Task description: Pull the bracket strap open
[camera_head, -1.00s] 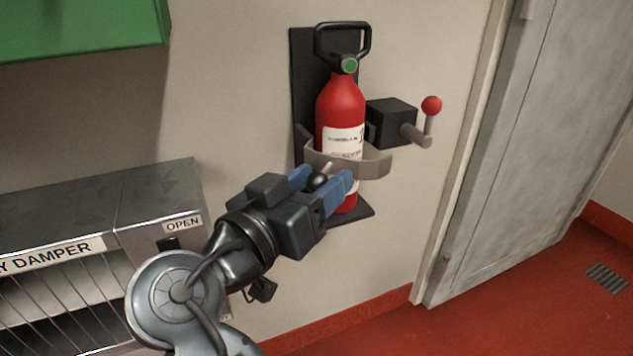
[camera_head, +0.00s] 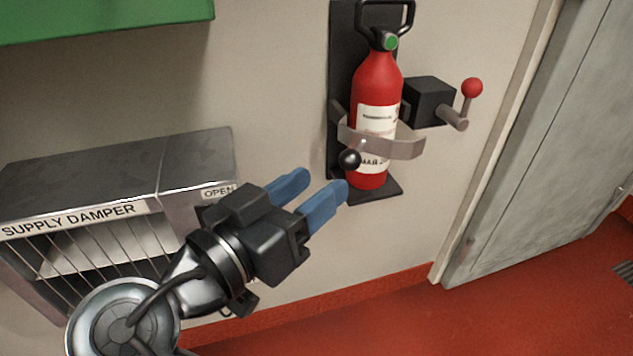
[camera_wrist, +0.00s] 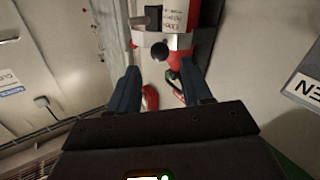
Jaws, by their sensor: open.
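The red fire extinguisher (camera_head: 372,85) stands upright in a dark wall bracket (camera_head: 340,50). A grey bracket strap (camera_head: 400,148) runs across its front, with a round black knob (camera_head: 349,159) near the strap's left end. I cannot tell whether that end is still fastened to the bracket. My gripper (camera_head: 318,184) is open and empty, below and left of the knob, apart from it. In the wrist view, the knob (camera_wrist: 159,51) shows beyond and between the blue fingers (camera_wrist: 157,74), with the extinguisher (camera_wrist: 178,50) behind it.
A black box (camera_head: 428,101) with a red-balled lever (camera_head: 471,88) is on the wall right of the extinguisher. The supply damper (camera_head: 190,172) is at left, under a green cabinet (camera_head: 100,18). A grey door (camera_head: 550,150) stands at right. The wall below the bracket is bare.

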